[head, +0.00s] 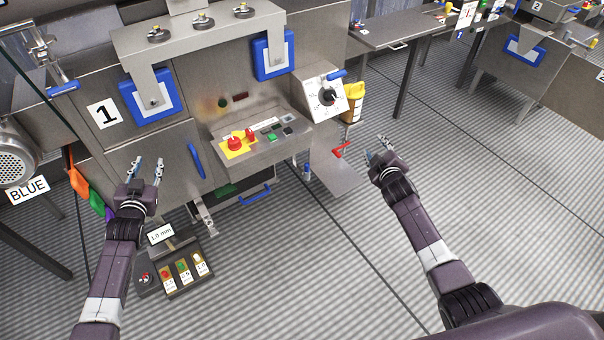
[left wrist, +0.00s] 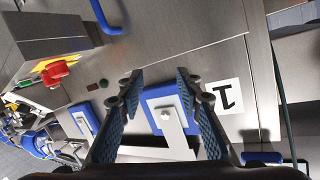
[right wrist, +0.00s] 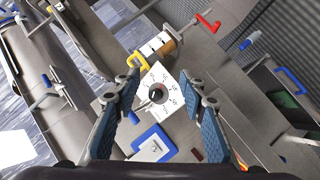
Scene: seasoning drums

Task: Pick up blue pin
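A small blue pin (head: 307,169) stands upright on the low steel shelf at the right side of machine 1. It appears small at the upper right of the right wrist view (right wrist: 244,44), near a red handle (right wrist: 207,22). My right gripper (head: 378,150) is open and empty, to the right of the pin and of the red handle, apart from both. My left gripper (head: 147,164) is open and empty in front of the machine's left panel, far from the pin. Its spread fingers show in the left wrist view (left wrist: 158,85).
The control panel (head: 262,138) with a red stop button juts out between my grippers. A dial box (head: 322,97) and a yellow container (head: 353,102) are beyond my right gripper. A low box with several coloured switches (head: 178,272) stands below left.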

